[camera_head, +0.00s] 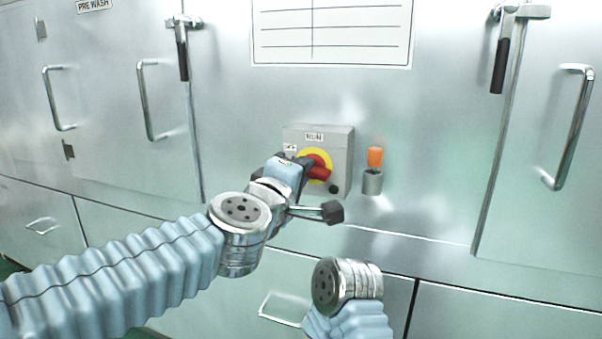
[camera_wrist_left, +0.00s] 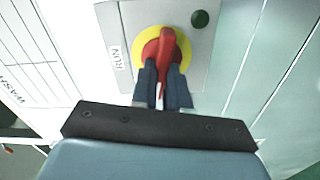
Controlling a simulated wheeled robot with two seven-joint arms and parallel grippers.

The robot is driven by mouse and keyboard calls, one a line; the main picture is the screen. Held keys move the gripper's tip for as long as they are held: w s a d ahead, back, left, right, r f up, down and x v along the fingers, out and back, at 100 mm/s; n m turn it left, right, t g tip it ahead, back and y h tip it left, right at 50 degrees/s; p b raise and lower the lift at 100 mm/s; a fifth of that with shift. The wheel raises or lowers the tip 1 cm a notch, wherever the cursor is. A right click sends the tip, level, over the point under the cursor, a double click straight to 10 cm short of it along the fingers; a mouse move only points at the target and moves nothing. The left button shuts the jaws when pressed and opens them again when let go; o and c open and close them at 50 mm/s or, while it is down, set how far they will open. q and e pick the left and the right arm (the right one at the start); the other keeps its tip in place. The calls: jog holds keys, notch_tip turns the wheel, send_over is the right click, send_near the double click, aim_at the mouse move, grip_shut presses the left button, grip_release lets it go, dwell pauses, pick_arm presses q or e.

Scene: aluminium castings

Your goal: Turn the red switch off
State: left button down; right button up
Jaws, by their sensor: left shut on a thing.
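A red rotary switch (camera_head: 320,171) with a yellow ring sits on a grey box (camera_head: 343,147) fixed to the metal cabinet front. In the left wrist view the red handle (camera_wrist_left: 167,48) shows in the middle of its yellow ring, with the word RUN beside it. My left gripper (camera_wrist_left: 163,83) is shut on the handle, one dark finger on each side. In the head view the same gripper (camera_head: 306,166) reaches the switch from the left and hides part of it. Only part of my right arm shows at the bottom; its gripper is out of view.
An orange-topped part (camera_head: 375,157) on a metal holder (camera_head: 372,182) stands right of the box. A dark round button (camera_wrist_left: 200,19) is on the box face. Cabinet doors with bar handles (camera_head: 571,130) and dark-gripped latches (camera_head: 500,66) flank the panel.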

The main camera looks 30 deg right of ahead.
pick_arm(q)
jog(key=shift+n, duration=1.3)
jog(key=c, duration=1.1)
grip_release()
jog(key=shift+w, duration=0.1)
jog(key=shift+a+f+b, duration=0.1)
jog(key=shift+b, duration=0.2)
jog(key=b+v, duration=0.1)
jog(key=v, duration=1.2)
jog(key=shift+s+a+b, duration=0.15)
jog(key=shift+s+b, duration=0.15)
jog(key=shift+s, duration=0.05)
